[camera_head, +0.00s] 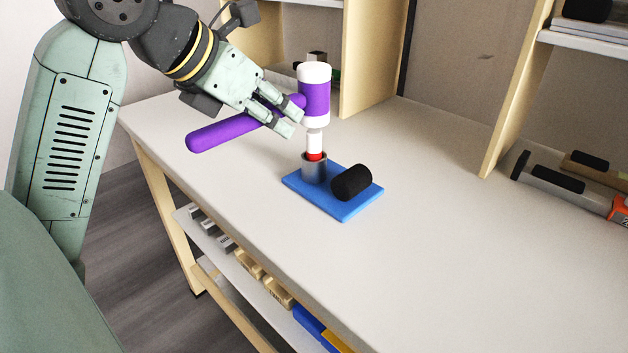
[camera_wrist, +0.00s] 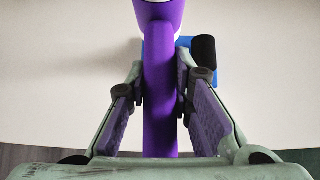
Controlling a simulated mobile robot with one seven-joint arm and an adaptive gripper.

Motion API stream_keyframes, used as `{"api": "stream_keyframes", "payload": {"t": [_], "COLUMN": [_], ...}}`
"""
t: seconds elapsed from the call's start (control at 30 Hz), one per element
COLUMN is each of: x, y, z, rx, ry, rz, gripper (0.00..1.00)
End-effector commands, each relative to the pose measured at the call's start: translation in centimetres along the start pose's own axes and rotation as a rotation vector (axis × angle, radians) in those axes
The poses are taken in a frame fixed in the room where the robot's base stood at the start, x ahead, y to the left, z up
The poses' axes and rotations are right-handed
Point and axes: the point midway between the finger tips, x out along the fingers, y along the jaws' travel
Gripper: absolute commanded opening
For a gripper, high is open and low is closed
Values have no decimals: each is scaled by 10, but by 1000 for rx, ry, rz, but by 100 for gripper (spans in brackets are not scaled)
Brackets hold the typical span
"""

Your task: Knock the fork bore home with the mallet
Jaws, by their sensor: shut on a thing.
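The mallet (camera_head: 314,102) has a purple head with white faces and a long purple handle. My gripper (camera_head: 288,118) is shut on the handle near the head; in the wrist view the handle (camera_wrist: 160,110) runs between the fingers. The head is upright above a white pin (camera_head: 314,143) with a red band at its lower end. The pin stands upright in a grey metal sleeve (camera_head: 314,170), perhaps the fork bore, on a blue plate (camera_head: 342,211). The head's lower face is very close to the pin's top; I cannot tell whether they touch.
A black cylinder (camera_head: 352,183) lies on the blue plate beside the sleeve; it also shows in the wrist view (camera_wrist: 204,50). The white bench (camera_head: 430,250) is clear around the plate. Wooden shelf uprights (camera_head: 515,95) stand behind, with a grey tool (camera_head: 565,183) at right.

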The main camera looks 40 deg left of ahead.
Motion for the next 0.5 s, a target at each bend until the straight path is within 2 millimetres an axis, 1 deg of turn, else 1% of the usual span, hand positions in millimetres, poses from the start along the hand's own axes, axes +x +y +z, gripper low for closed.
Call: {"api": "stream_keyframes", "payload": {"t": [0.03, 0.07, 0.1, 0.37, 0.5], "x": [16, 21, 11, 9, 2], "y": [0, -1, -1, 0, 0], "z": [-17, -22, -11, -9, -2], "rx": [0, 0, 1, 0, 0], "ry": [-2, -2, -2, -2, -2], "rz": [0, 0, 1, 1, 1], "gripper": [0, 0, 0, 0, 0]}}
